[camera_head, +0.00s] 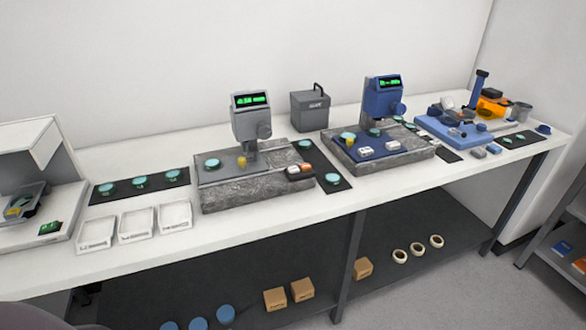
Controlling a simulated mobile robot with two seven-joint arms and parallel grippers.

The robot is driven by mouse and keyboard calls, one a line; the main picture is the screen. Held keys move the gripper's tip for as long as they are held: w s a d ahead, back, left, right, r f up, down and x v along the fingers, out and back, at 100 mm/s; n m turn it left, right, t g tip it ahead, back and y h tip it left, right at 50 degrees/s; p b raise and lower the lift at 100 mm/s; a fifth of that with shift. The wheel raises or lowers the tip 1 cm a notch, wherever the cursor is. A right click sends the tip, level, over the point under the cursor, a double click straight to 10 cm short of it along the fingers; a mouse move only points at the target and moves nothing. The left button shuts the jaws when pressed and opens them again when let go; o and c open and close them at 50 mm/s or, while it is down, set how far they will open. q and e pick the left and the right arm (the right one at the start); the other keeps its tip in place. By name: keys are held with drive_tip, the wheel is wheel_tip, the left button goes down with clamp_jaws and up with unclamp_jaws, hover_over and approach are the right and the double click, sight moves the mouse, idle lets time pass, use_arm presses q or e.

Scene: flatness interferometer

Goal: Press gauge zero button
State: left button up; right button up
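A grey gauge (250,120) with a lit green display (251,100) stands on a grey stone base (235,195) near the middle of the bench. A blue gauge (382,100), also with a green display (390,82), stands on a second stone base (400,165) to its right. A small dark box with a pale and an orange top part (300,171) sits at the right front of the grey gauge's base. Two small white blocks (365,151) lie in front of the blue gauge. I cannot tell which part is the zero button. Neither of my grippers is in view.
The white bench (300,220) has a clear front strip. Three white trays (136,224) and a dark mat with green discs (140,182) lie left. A grey box (310,112) stands behind the gauges. A blue instrument (455,132) is at right. Boxes (302,290) sit on the lower shelf.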

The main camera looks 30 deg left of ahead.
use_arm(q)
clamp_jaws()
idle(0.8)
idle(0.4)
